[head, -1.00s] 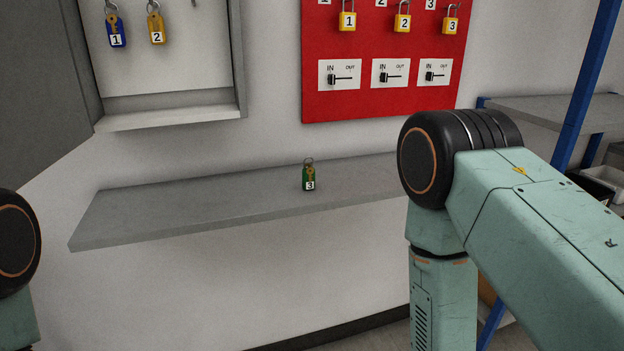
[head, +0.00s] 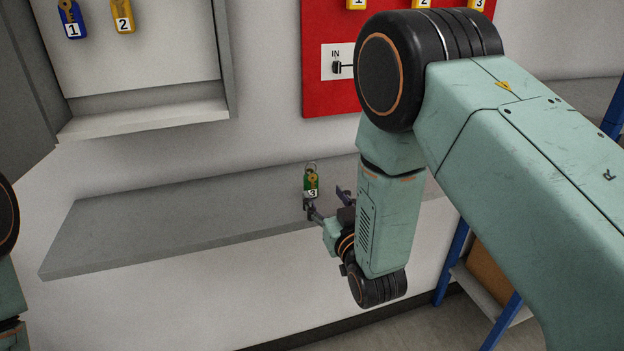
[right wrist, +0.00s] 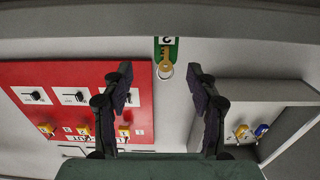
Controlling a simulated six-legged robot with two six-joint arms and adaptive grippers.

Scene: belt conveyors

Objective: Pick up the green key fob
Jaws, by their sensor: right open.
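The green key fob (head: 311,184) stands upright on the grey wall shelf (head: 150,232), with its number 3 label low and its key and ring on top. In the right wrist view, which is upside down, the fob (right wrist: 173,50) shows at the top middle, in line with the gap between the fingers. My right gripper (head: 326,202) is open and empty, just in front of the fob near the shelf's front edge. One fingertip overlaps the fob's lower edge in the head view; I cannot tell whether they touch. My left gripper is out of view.
An open wall cabinet (head: 150,118) with a blue fob (head: 72,20) and a yellow fob (head: 122,15) hangs at upper left. A red lock board (head: 318,100) is above the shelf, partly behind my right arm. The shelf left of the fob is clear.

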